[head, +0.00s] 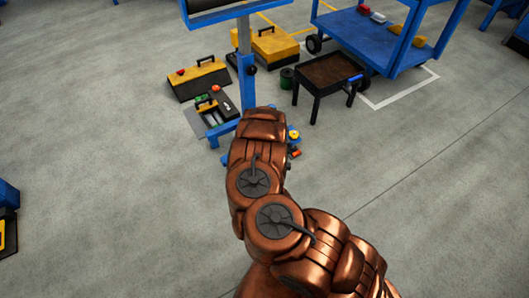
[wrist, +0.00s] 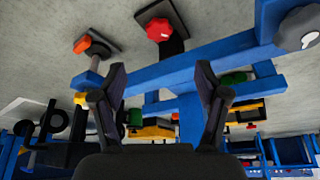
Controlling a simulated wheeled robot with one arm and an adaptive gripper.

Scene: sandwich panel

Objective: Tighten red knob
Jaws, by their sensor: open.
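The red knob (wrist: 159,30) shows in the wrist view near the top centre, on a dark plate beside a blue frame bar (wrist: 190,52). My gripper (wrist: 161,72) is open, its two dark fingers apart with nothing held between them. The knob lies above the gap between the fingertips in the picture and is clear of both. In the head view my copper arm covers the gripper and most of the panel. I cannot pick out the red knob there.
In the head view a blue cart (head: 380,50), a dark low table (head: 328,72) and toolboxes (head: 198,80) stand beyond my arm. The floor at right is clear.

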